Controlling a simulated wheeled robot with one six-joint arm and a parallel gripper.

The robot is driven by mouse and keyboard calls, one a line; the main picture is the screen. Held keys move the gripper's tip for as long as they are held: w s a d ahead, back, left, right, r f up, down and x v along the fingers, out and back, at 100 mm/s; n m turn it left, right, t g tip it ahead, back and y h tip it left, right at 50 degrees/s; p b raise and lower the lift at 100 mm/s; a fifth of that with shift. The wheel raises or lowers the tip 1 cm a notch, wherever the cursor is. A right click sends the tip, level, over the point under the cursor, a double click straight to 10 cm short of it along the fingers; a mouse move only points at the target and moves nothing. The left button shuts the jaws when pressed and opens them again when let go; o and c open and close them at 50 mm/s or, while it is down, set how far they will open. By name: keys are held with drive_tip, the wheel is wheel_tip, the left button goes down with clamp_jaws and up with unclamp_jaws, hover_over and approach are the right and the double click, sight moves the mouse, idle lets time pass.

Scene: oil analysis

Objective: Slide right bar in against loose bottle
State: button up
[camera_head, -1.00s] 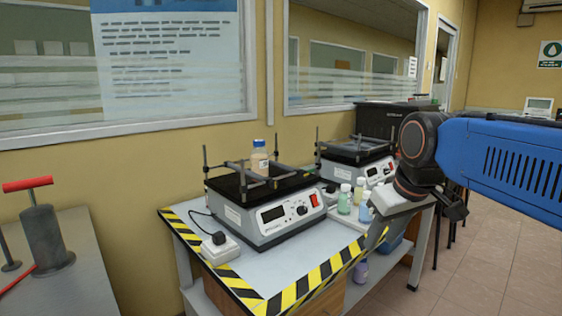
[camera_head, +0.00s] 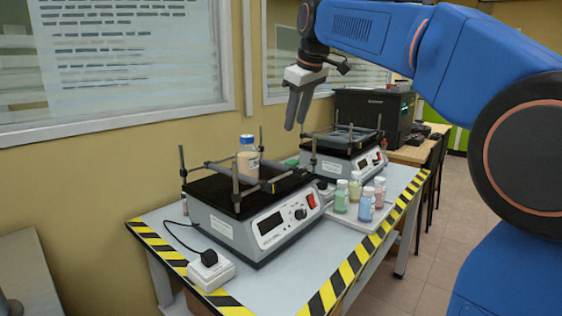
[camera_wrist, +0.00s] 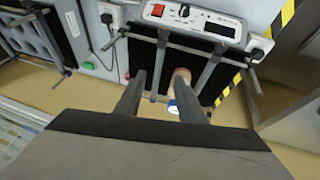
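The loose bottle (camera_head: 247,159), tan with a blue cap, stands upright on the black platform of the nearer shaker (camera_head: 280,222). The right bar (camera_head: 284,168) is the grey rod to the bottle's right; how wide the gap between them is, I cannot tell. My gripper (camera_head: 296,127) is raised, pointing down, to the right of and above the bottle in the head view. In the wrist view, my gripper (camera_wrist: 164,76) shows two separated fingers with nothing held. The bottle (camera_wrist: 181,77) appears beyond the right-hand finger, partly covered, and the right bar (camera_wrist: 160,64) appears between the fingers.
Upright posts stand at the nearer shaker's corners. A second shaker (camera_head: 345,160) is behind it. Several small bottles (camera_head: 366,207) stand on a tray at the right. A power socket block (camera_head: 211,270) lies at the front left. Table edges have yellow-black tape.

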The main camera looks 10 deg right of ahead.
sight(285, 166)
drive_tip(key=x, duration=1.6)
drive_tip(key=shift+f, duration=0.45)
clamp_jaws()
